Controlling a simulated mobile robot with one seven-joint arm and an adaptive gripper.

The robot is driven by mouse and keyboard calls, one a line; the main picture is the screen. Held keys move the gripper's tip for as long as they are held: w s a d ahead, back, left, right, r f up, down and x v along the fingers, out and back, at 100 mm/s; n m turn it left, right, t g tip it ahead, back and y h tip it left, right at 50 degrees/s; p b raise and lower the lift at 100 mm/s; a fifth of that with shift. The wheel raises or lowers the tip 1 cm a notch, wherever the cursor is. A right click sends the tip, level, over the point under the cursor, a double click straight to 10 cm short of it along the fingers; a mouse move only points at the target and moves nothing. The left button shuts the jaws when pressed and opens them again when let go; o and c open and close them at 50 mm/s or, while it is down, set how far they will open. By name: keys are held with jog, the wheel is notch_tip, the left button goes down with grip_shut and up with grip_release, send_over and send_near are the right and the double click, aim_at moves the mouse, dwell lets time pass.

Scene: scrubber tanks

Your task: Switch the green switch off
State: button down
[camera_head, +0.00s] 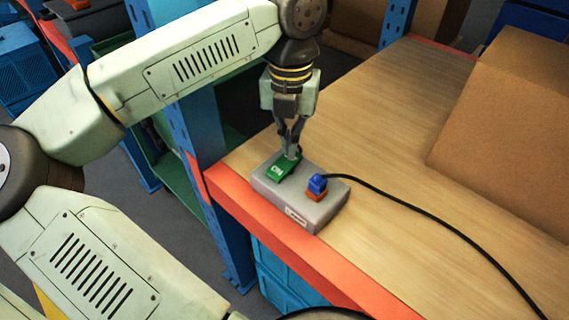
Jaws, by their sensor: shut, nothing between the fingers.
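The green switch (280,171) is a rocker set in the top of a grey box (322,207), with white lettering on its near part that seems to read "ON". The box stands near the front left corner of the wooden table. My gripper (291,153) points down with its fingers shut and empty. The fingertips are at the far right end of the green switch and hide part of it. They look to be touching it or just above it; I cannot tell which.
A blue and orange plug (317,187) sits on the box beside the switch, and its black cable (430,218) runs right across the table (365,140). A large cardboard box (510,140) stands at the right. The table's orange front edge (300,262) is close to the grey box.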

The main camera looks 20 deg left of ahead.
jog(key=shift+f+b, duration=1.05)
jog(key=shift+f, duration=0.15)
dwell(0.3)
jog(key=shift+r, duration=0.1)
jog(key=shift+r+p, duration=2)
jog(key=shift+r, duration=1.5)
jog(key=shift+f, duration=0.1)
